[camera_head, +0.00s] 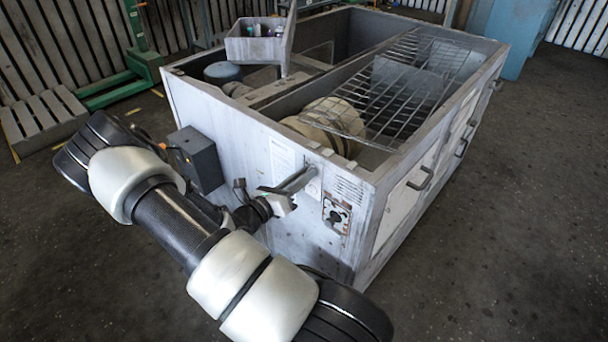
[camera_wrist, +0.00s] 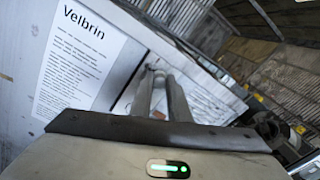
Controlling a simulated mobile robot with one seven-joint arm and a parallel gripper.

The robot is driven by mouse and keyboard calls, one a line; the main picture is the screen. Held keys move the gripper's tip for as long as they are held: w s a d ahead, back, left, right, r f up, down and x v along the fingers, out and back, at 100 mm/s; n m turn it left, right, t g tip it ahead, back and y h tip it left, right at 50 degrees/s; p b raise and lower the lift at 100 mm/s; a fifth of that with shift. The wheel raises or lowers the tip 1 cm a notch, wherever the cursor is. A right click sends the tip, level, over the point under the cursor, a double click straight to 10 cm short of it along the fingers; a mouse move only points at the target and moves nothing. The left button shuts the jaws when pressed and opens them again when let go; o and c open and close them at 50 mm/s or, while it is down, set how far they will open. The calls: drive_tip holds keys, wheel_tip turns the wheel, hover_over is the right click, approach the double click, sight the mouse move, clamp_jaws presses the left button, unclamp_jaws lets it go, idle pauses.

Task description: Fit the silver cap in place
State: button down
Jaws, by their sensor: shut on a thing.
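My gripper (camera_head: 305,176) is at the front wall of the grey housing (camera_head: 225,135), its fingertips close to the wall, below the rim. In the wrist view the two fingers (camera_wrist: 160,76) come together on a small grey piece (camera_wrist: 158,67), which looks like the silver cap. The fingers hide most of it. I cannot tell whether it touches the wall. A round pale fitting (camera_head: 314,187) shows on the wall just below the fingertips.
A white label sheet (camera_wrist: 80,50) reading "Velbrin" is left of the fingers. A dark box (camera_head: 196,160) juts from the wall at left. A wire rack (camera_head: 400,85) and a parts bin (camera_head: 258,48) rest on top.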

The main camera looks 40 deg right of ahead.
drive_tip(key=shift+d, duration=0.1)
drive_tip(key=c, duration=1.1)
unclamp_jaws()
drive_tip(key=shift+f, duration=0.1)
drive_tip(key=shift+s+a+p, duration=0.15)
drive_tip(key=shift+a+p, duration=0.2)
drive_tip(key=shift+a, duration=1.65)
drive_tip(key=shift+s+a+p, duration=0.15)
drive_tip(key=shift+a+p, duration=0.2)
drive_tip(key=shift+a, duration=1.65)
